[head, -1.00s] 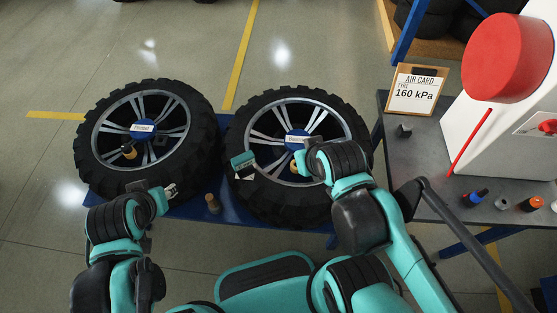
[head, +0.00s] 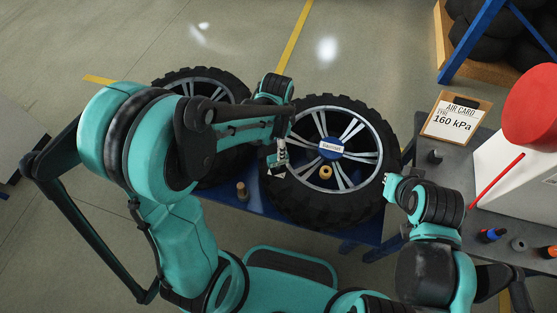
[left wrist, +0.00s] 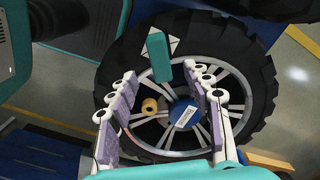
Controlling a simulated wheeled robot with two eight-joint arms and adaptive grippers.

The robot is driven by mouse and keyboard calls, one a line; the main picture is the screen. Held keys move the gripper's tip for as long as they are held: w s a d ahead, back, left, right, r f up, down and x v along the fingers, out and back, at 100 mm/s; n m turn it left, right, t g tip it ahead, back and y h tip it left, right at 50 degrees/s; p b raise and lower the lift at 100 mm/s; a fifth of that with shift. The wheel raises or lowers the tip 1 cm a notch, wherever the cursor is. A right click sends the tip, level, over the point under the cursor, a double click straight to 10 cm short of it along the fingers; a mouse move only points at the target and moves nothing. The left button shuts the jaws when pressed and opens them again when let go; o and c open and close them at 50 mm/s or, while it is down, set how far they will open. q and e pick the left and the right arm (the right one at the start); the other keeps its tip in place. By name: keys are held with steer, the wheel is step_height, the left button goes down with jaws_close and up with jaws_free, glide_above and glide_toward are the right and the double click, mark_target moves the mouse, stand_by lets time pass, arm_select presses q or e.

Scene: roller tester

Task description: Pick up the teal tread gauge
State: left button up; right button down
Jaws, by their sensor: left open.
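The teal tread gauge (left wrist: 159,57) shows in the left wrist view as a teal block over a white patch on the tyre of the right-hand wheel (head: 374,128). My left gripper (left wrist: 160,73) is open, its two pale ribbed fingers to either side of the gauge's near end in the picture. I see no grip on it. In the head view my left gripper (head: 281,153) is over the left side of that tyre and largely hides the gauge. My right gripper (head: 390,187) is at that tyre's right edge; its jaws are too small to read.
A second wheel (head: 205,80) lies to the left, partly behind my left arm. A brass-coloured ring (head: 325,172) sits by the hub. A small brown peg (head: 241,190) stands on the blue bench. The air card (head: 456,117) and grey table (head: 450,158) are at right.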

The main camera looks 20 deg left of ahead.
mark_target(278, 163)
arm_select(q)
step_height(278, 163, down, 3)
steer(key=shift+f+b, duration=0.1)
steer(key=shift+b, duration=0.55)
step_height(278, 163, down, 5)
steer(key=b, duration=0.2)
steer(key=shift+w+b, duration=0.1)
steer(key=shift+b, duration=0.25)
steer(key=shift+c, duration=0.9)
jaws_close()
